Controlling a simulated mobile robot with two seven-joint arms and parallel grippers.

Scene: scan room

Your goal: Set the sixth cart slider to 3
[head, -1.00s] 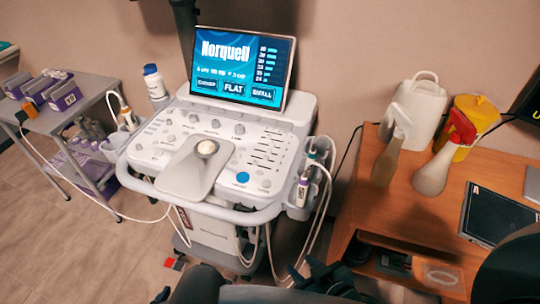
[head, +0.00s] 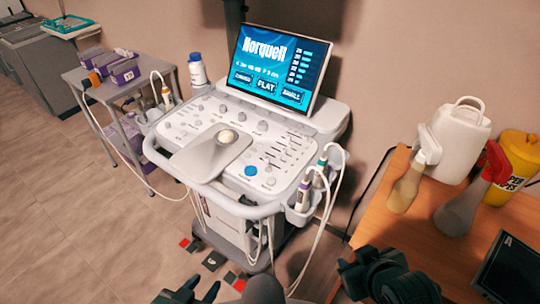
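The white ultrasound cart (head: 185,160) stands in the middle of the head view. Its sloped panel has a bank of sliders (head: 289,146) at the right, with several short dark tracks. Their knobs and any numbers are too small to read, so I cannot tell the sixth slider or its setting. My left gripper (head: 200,288) is at the bottom edge, in front of and below the cart, with its fingers apart and nothing between them. My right gripper (head: 358,262) is at the lower right, below the panel and apart from it; its fingers are partly hidden.
A screen (head: 275,70) rises behind the panel. Probes (head: 303,194) and cables hang at the cart's right side. A wooden desk (head: 385,236) with spray bottles (head: 408,185) and a jug (head: 455,140) stands at right. Open floor (head: 60,215) lies at left.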

